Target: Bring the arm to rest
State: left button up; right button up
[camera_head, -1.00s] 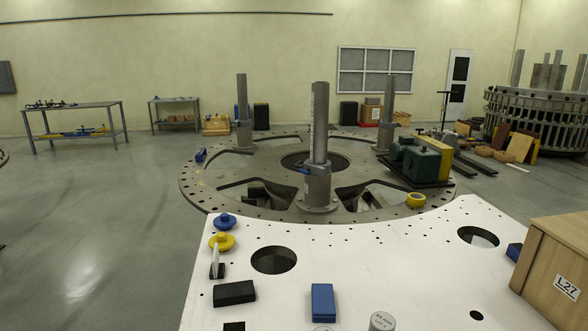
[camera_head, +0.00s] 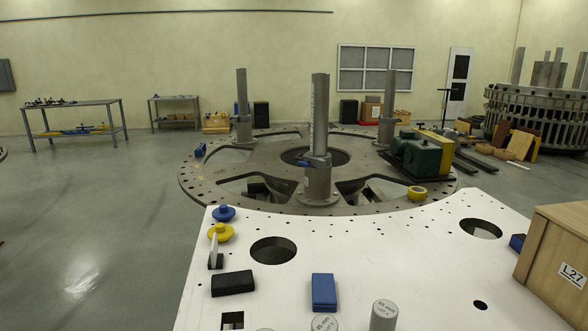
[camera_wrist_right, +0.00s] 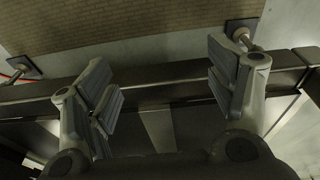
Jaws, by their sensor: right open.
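My right gripper (camera_wrist_right: 170,85) is in the right wrist view. Its two grey padded fingers stand wide apart with nothing between them. Behind it are dark beams and a brown ribbed surface. Neither of my arms shows in the head view, and my left gripper is in no view.
A white plate (camera_head: 370,250) with round holes fills the front. On it are a black block (camera_head: 233,284), a blue block (camera_head: 323,292), grey cylinders (camera_head: 384,315), blue (camera_head: 224,213) and yellow (camera_head: 221,232) knobs and a wooden box (camera_head: 556,257). A turret ring (camera_head: 200,190) with posts stands behind.

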jog(key=s+d+f+g+b, duration=0.1)
jog(key=s+d+f+b, duration=0.1)
jog(key=s+f, duration=1.1)
jog(key=shift+s+d+f, duration=0.15)
jog(key=shift+s+d, duration=0.15)
jog(key=shift+s, duration=0.15)
